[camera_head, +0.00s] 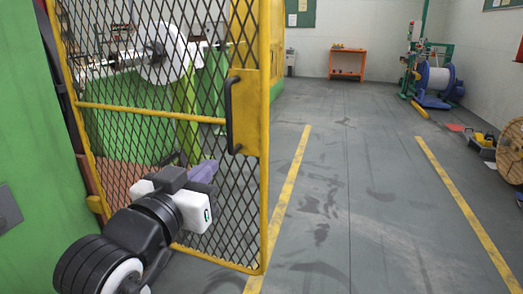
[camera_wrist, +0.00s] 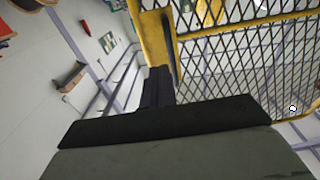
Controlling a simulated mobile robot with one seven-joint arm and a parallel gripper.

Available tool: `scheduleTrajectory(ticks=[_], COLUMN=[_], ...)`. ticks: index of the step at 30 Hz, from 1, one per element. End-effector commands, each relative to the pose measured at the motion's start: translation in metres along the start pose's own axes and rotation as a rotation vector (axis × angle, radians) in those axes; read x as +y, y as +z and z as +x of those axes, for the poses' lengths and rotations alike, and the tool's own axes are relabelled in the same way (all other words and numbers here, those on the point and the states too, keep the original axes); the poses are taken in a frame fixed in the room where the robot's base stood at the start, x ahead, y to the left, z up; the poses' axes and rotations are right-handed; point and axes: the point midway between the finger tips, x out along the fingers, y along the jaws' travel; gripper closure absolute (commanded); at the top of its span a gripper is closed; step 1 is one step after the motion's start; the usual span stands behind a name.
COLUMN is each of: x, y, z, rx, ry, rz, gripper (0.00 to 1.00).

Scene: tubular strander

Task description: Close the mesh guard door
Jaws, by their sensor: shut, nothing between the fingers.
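The mesh guard door (camera_head: 150,108) is a yellow frame with dark diamond mesh. It stands at the left of the head view, with a green panel at its left side. A black bar handle (camera_head: 232,115) sits on a yellow plate at its right edge. My gripper (camera_head: 208,168) is in front of the mesh, lower than the handle and to its left. In the wrist view my gripper (camera_wrist: 157,88) is shut and empty, with the mesh door (camera_wrist: 235,50) beyond it. I cannot tell whether the fingers touch the door.
Green machinery with a white disc (camera_head: 165,52) shows through the mesh. Grey floor with yellow lines (camera_head: 290,190) is open to the right. An orange table (camera_head: 348,63) stands at the far wall. A wire reel (camera_head: 436,80) and a wooden spool (camera_head: 510,150) are at the right.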

Motion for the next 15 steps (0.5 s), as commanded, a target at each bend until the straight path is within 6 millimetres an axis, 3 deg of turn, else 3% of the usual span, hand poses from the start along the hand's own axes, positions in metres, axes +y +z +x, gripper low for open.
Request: scheduleTrajectory(ticks=[5,9,15], x=[0.005,0.006,0.004], y=[0.006,0.004,0.001], z=[0.009,0.029,0.039], rx=[-0.039,-0.038,-0.036], ry=[0.021,0.021,0.020], rz=[0.003,0.001,-0.002], gripper=[1.00,1.00,1.00])
